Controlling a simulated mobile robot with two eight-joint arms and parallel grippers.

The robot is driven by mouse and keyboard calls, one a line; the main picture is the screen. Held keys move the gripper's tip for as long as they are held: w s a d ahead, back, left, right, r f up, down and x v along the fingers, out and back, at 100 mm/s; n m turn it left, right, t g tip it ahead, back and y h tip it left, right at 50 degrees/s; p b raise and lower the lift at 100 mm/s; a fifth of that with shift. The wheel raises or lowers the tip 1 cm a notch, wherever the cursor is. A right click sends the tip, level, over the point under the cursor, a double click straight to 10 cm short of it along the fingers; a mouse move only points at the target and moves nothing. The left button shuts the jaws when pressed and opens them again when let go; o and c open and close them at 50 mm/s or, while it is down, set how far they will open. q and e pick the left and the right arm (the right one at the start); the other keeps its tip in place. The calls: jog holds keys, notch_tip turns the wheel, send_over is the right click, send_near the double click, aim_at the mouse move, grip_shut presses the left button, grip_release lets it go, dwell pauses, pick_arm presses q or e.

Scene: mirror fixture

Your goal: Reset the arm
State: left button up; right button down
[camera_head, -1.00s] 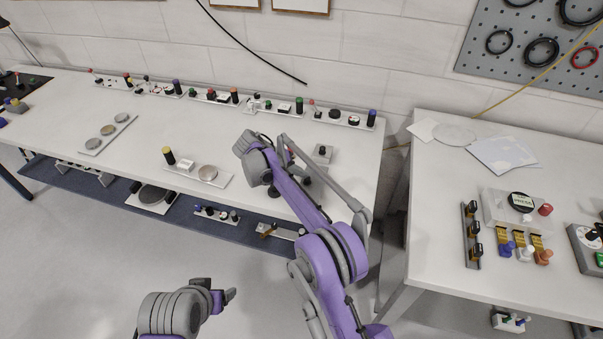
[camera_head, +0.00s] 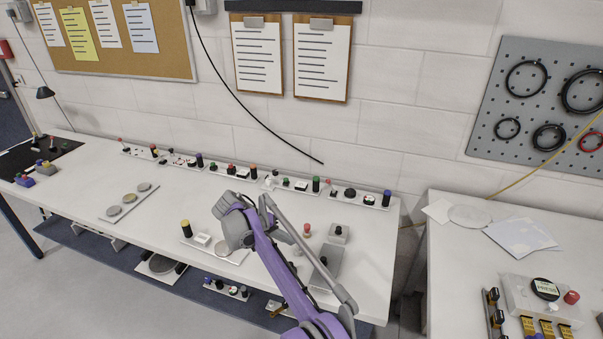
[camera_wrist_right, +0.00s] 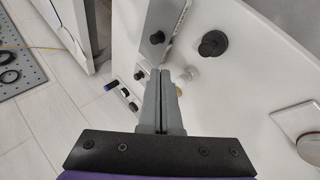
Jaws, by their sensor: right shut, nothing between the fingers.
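My right arm (camera_head: 270,255), purple and grey, reaches from the bottom over the right part of the long white table (camera_head: 90,215). My left gripper is out of view.
A row of coloured knobs and buttons (camera_head: 243,172) runs along the table's back edge. A second table (camera_head: 450,265) is at right, across a gap. A pegboard (camera_head: 550,100) hangs behind it.

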jog(key=s+d+r+y, duration=0.2)
jog(key=s+d+r, duration=0.3)
jog(key=s+d, duration=0.3)
jog(key=s+d+r+y, duration=0.3)
jog(key=s+d+r, duration=0.3)
jog(key=d, duration=0.3)
jog(key=s+d+f+t+y, duration=0.1)
jog(key=s+d+f, duration=0.1)
jog(key=s, duration=0.6)
jog(key=s+d+f+t+y, duration=0.1)
jog(key=s+f, duration=0.3)
jog(key=s, duration=0.4)
jog(key=s+d+f+t+y, duration=0.1)
jog(key=s+d+f, duration=0.2)
jog(key=s, duration=0.5)
jog(key=shift+f+m, duration=0.15)
jog(key=shift+m, duration=0.15)
jog(key=shift+d, duration=0.1)
